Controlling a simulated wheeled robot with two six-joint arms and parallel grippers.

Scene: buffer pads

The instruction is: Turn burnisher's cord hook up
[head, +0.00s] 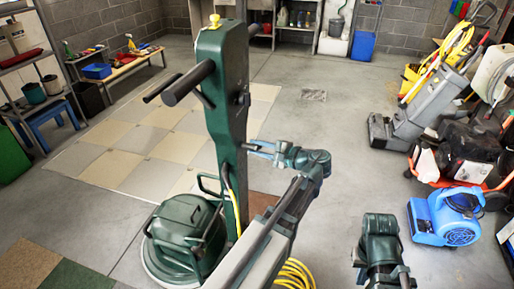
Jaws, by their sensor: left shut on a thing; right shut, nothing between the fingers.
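The burnisher has a green upright column (222,110) with dark handle bars at its top and a round green base (185,235) on the floor. A dark cord hook (243,98) shows on the column's right side. My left gripper (254,148) reaches in from the right, lower on the column, and is shut on a small part at its right edge. The fingers hide that part, so I cannot tell whether it is another cord hook or how it is turned. My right gripper (360,262) is low at the right, away from the burnisher, shut and empty; its fingertips are unclear.
Yellow cord (294,274) lies coiled beside my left arm, and some runs along the column. A blue blower (446,217) and a grey floor machine (415,112) stand at the right. Beige and grey pads (130,137) cover floor at the left. The central floor is clear.

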